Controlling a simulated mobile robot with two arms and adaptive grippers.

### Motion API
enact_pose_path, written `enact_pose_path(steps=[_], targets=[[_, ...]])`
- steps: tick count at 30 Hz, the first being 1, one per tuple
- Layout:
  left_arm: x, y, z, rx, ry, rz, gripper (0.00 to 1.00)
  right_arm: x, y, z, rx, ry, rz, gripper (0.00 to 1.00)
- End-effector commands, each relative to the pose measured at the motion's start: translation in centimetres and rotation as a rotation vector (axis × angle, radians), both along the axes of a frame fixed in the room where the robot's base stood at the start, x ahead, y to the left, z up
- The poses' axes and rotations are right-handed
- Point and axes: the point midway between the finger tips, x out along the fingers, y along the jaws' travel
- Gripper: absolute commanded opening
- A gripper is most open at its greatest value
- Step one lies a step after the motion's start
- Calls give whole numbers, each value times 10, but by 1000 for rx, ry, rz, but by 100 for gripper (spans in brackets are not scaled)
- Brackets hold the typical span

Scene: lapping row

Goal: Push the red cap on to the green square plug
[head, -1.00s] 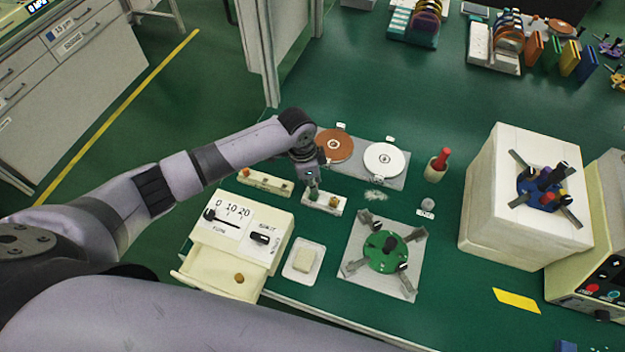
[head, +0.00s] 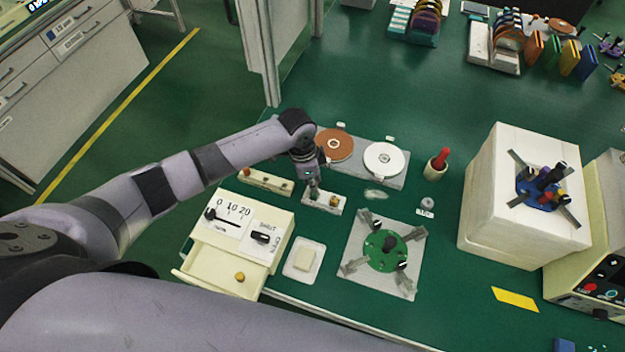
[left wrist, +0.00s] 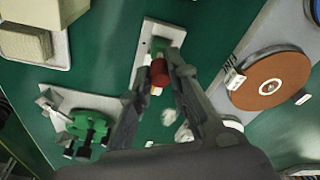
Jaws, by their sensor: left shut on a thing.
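My left gripper (left wrist: 160,72) is shut on the red cap (left wrist: 159,74) in the left wrist view, one finger on each side. The green square plug (left wrist: 158,46) stands on a pale strip (left wrist: 146,60), directly beyond the cap. The cap appears lined up with the plug and very close to it; I cannot tell whether it touches or sits on it. In the head view my left gripper (head: 313,184) points down over the left end of the pale strip (head: 323,203) and hides the cap. A brass fitting (head: 334,201) stands on the strip's right part. My right gripper is not in view.
A beige strip with knobs (head: 265,183) lies left of the pale strip. Brown (head: 335,146) and white discs (head: 384,160) lie behind. A switch box with an open drawer (head: 240,235) and a green round fixture (head: 380,262) stand in front. A cup holds a red-handled tool (head: 436,168).

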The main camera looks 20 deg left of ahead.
Motion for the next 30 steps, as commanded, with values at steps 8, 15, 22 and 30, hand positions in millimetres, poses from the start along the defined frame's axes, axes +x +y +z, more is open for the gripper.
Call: enact_pose_path(steps=[8, 15, 22, 30], targets=[[0, 0, 0, 0, 0, 0, 6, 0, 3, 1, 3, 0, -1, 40], [0, -1, 1, -1, 0, 0, 6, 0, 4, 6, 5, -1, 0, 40], [0, 0, 0, 0, 0, 0, 6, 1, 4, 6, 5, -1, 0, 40], [0, 0, -3, 0, 0, 0, 6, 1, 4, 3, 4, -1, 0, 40]])
